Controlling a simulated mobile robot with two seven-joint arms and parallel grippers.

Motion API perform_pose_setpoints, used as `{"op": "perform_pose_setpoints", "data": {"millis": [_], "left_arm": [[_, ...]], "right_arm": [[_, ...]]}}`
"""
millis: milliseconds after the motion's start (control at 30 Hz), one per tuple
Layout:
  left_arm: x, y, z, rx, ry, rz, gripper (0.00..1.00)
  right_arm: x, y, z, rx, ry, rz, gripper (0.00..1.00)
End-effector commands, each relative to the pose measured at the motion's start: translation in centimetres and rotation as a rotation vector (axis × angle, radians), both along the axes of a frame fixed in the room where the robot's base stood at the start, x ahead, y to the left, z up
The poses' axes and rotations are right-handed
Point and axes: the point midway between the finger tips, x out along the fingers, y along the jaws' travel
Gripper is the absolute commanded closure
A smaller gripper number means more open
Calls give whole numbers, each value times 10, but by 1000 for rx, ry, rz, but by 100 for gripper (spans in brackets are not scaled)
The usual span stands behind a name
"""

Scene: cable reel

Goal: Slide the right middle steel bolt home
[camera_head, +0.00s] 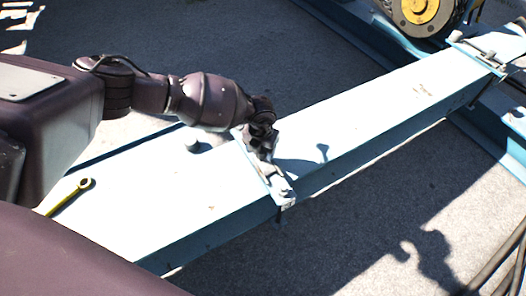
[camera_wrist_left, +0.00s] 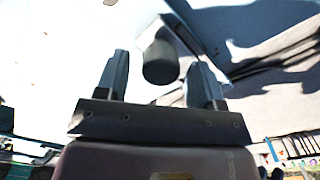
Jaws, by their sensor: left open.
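My left gripper (camera_head: 262,130) is over the near steel bracket (camera_head: 279,189) that lies across the pale blue beam. In the left wrist view, my left gripper (camera_wrist_left: 160,60) is open, with a finger on each side. A dark, round-ended cylinder, apparently a steel bolt (camera_wrist_left: 160,64), shows between the fingers with gaps on both sides. The gripper and arm hide much of the bracket's upper end in the head view. I cannot tell how far the bolt sits in its hole. My right gripper is not in view.
A short grey cylinder (camera_head: 193,146) stands on the beam (camera_head: 340,122), left of the bracket. A yellow wrench (camera_head: 68,196) lies at the beam's near end. A second bracket (camera_head: 478,50) with bolts crosses the far end, near a reel with a yellow hub (camera_head: 420,9).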

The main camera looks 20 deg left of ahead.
Motion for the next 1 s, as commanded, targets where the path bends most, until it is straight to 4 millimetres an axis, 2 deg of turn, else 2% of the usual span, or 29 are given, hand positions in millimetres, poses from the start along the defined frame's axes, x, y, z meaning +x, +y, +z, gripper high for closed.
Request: {"op": "perform_pose_setpoints", "data": {"millis": [33, 133, 533, 900, 933, 1000], "left_arm": [[-1, 0, -10, 0, 5, -1, 38], [-1, 0, -15, 0, 2, -1, 38], [1, 0, -16, -1, -3, 0, 40], [0, 0, -16, -1, -2, 0, 96], [0, 0, -16, -1, -2, 0, 100], [0, 0, -17, -1, -2, 0, 100]], "right_arm": [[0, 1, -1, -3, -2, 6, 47], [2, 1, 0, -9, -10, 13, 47], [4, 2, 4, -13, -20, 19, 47], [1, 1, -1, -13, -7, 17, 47], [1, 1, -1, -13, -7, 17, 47], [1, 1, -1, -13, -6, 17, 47]]}}
